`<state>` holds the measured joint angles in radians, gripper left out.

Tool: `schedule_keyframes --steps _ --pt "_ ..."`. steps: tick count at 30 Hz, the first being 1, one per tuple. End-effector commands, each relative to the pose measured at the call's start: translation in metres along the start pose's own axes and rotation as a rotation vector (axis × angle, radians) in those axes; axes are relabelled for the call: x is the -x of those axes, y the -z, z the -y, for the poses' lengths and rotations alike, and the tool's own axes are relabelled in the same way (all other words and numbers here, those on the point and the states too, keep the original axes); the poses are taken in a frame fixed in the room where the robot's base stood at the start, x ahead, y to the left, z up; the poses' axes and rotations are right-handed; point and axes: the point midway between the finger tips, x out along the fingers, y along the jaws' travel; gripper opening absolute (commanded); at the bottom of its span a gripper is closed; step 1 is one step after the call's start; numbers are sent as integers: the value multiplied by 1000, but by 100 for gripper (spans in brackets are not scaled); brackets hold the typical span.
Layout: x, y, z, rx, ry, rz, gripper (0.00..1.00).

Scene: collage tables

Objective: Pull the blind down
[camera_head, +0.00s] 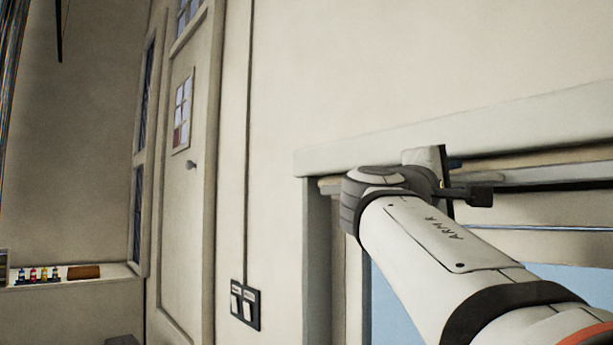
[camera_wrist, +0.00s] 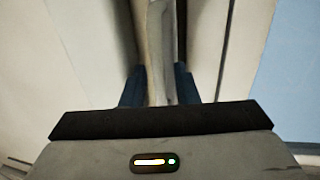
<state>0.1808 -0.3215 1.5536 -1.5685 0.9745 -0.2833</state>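The blind (camera_head: 535,160) shows as a pale beige strip under the window's top ledge, at the right of the head view. Most of it is hidden by my arm or cut off by the picture edge. My gripper is up at the window's top left corner in the head view, with its fingertips largely hidden behind my wrist. In the wrist view my gripper (camera_wrist: 160,88) has its two blue fingers on either side of a beige bar, which looks like the blind's edge (camera_wrist: 161,50). The fingers sit close against it, with no clear gap.
The window's top ledge (camera_head: 450,125) juts out just above my wrist. Blue sky shows through the pane (camera_head: 392,312) below. Wall switches (camera_head: 245,304) are left of the window. A door (camera_head: 185,210) and a shelf with small bottles (camera_head: 40,275) are farther left.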

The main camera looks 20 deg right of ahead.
Motion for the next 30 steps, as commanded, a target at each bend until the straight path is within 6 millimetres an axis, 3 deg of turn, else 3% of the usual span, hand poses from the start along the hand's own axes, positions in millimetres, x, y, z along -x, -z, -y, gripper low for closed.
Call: schedule_keyframes --steps 10,20,30 --pt "-4 0 0 -1 1 -1 27" --pt "-3 0 0 -1 1 -2 1" --pt "-3 0 0 -1 1 -2 0"
